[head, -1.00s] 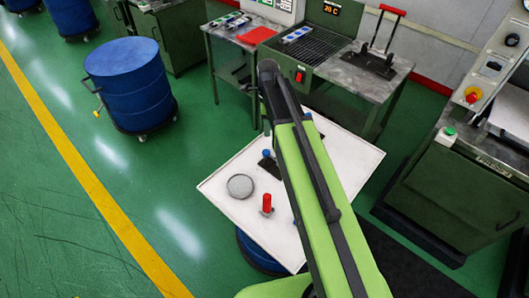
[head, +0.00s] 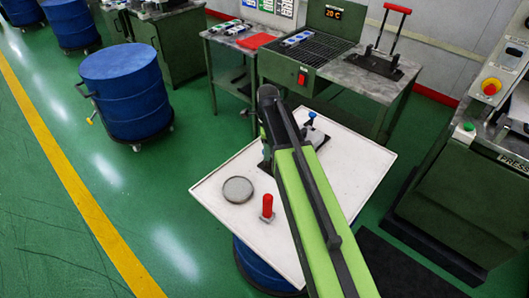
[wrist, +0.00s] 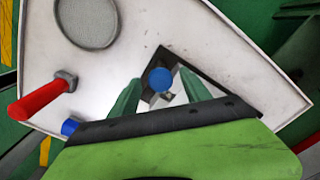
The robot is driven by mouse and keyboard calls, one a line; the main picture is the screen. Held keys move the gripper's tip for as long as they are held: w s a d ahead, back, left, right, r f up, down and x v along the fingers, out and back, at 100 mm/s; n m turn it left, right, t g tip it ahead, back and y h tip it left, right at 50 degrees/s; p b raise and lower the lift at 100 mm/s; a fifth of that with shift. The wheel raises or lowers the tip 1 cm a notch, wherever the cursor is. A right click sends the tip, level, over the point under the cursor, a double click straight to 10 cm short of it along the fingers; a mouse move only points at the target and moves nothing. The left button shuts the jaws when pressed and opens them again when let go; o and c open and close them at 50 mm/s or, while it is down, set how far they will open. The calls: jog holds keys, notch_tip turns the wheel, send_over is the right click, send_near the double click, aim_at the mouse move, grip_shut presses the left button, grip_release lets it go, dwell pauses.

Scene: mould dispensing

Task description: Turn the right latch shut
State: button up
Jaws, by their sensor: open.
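A latch with a blue knob (head: 312,115) stands on the right part of the white table (head: 365,160) in the head view, just right of my arm. In the wrist view a blue knob (wrist: 161,79) on a metal piece over a dark plate sits between my gripper's (wrist: 160,84) two greenish fingers. The fingers are spread apart, one on each side of it, and I see no grip on it. A second blue part (wrist: 69,126) shows left of the fingers, partly hidden by my gripper body. I cannot tell for sure which latch is which there. My gripper is hidden behind my arm in the head view.
A grey round disc (head: 238,189) and a red-handled tool (head: 267,208) lie on the table's left side. Blue drums (head: 123,92) stand at the left. A bench with a red-handled lever (head: 390,40) is behind, and a green press (head: 470,190) stands at right.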

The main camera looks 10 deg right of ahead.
jog(key=shift+c, duration=0.3)
grip_shut()
jog(key=shift+n, duration=0.4)
jog(key=n, duration=0.3)
jog(key=shift+n, duration=0.4)
jog(key=n, duration=0.4)
jog(key=shift+n, duration=0.3)
jog(key=n, duration=0.8)
jog(key=shift+n, duration=0.3)
